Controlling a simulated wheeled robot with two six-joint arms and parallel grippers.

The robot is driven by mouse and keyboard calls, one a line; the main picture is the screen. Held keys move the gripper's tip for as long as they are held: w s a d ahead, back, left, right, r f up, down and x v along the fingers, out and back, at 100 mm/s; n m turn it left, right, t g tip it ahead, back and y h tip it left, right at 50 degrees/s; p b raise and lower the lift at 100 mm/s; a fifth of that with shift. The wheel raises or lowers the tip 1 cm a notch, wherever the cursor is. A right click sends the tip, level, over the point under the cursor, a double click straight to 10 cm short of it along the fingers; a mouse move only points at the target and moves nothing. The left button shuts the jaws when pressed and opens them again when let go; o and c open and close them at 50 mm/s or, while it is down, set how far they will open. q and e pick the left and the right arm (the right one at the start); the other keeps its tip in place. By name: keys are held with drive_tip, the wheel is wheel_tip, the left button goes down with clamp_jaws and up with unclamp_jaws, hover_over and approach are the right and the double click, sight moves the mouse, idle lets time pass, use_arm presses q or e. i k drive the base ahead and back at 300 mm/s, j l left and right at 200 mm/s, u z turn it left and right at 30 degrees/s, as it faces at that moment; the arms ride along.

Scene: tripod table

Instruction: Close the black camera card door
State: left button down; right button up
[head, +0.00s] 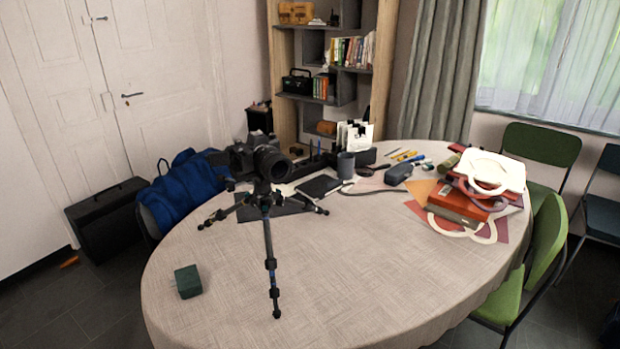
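The black camera (258,160) sits on top of a small black tripod (268,240) that stands on the oval table (360,265), left of centre. Its lens points to the right and toward me. A dark flap-like part (219,158) sticks out at the camera's left side; it looks like the card door standing open, but it is too small to be sure. Neither of my grippers is in the head view.
A dark green box (188,281) lies at the table's front left. Books and folders (470,205) pile up at the right. The front middle is clear.

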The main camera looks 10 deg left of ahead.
sight(217, 158)
drive_tip(key=j+u, duration=0.2)
drive_tip(key=j, duration=1.25)
drive_tip(key=i+j, duration=0.1)
drive_tip(key=j, duration=0.55)
drive_tip(key=i+j, duration=0.15)
drive_tip(key=j, duration=0.2)
drive_tip(key=j+z, duration=0.35)
drive_tip(key=i+j+z, duration=0.1)
drive_tip(key=j+z, duration=0.65)
drive_tip(key=l, duration=0.1)
